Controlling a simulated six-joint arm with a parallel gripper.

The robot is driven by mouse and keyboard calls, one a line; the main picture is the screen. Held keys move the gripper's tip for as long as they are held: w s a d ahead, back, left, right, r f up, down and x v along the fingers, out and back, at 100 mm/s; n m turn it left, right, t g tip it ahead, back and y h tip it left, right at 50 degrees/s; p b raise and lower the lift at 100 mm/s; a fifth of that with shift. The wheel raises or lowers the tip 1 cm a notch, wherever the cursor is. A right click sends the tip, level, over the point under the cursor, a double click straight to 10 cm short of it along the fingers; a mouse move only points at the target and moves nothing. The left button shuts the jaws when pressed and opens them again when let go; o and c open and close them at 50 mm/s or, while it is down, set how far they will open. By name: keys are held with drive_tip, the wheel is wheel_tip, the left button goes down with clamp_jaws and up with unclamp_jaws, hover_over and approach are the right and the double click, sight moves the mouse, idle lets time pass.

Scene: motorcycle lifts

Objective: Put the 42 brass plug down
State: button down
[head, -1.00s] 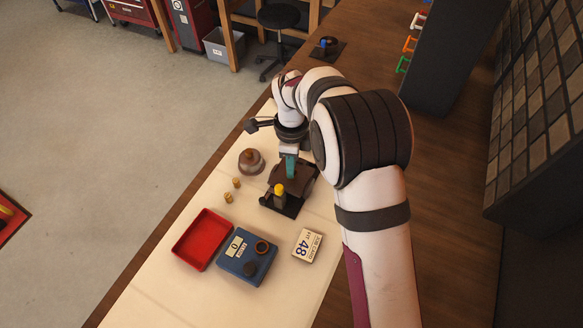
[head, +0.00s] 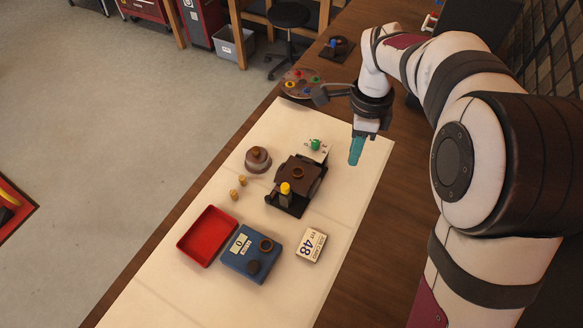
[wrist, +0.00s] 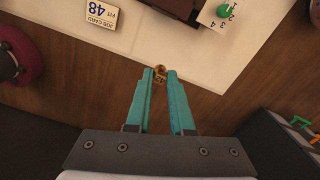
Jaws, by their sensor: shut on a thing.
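My gripper (head: 355,160) is raised off to the right of the dark brown fixture, near the right edge of the cream mat (head: 345,200). In the wrist view its teal fingers (wrist: 160,80) are shut on a small brass plug (wrist: 159,74) at their tips. A marking on the plug looks like 42. The plug cannot be made out in the head view. Two other brass plugs (head: 238,184) stand on the mat to the left of the fixture.
On the mat are a red tray (head: 207,237), a blue scale (head: 241,273) reading 0, a job card (head: 311,245) saying FIT 48, the fixture (head: 302,178), a domed brown thing (head: 257,160) and a numbered card with a green knob (head: 316,147). Dark wood lies bare at right.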

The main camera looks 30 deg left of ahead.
drive_tip(key=s+a+f+n, duration=0.2)
drive_tip(key=s+a+n, duration=0.5)
drive_tip(key=a+n, duration=0.1)
drive_tip(key=n, duration=0.9)
hover_over(209, 236)
drive_tip(key=f, duration=0.9)
drive_tip(key=shift+w+d+f, duration=0.1)
drive_tip(key=shift+d+f, duration=0.1)
drive_tip(key=shift+f, duration=0.2)
wheel_tip(209, 236, down, 4)
drive_tip(key=shift+a+f, duration=0.1)
drive_tip(key=shift+a, duration=0.05)
drive_tip(key=shift+f, duration=0.15)
drive_tip(key=c, duration=0.8)
unclamp_jaws()
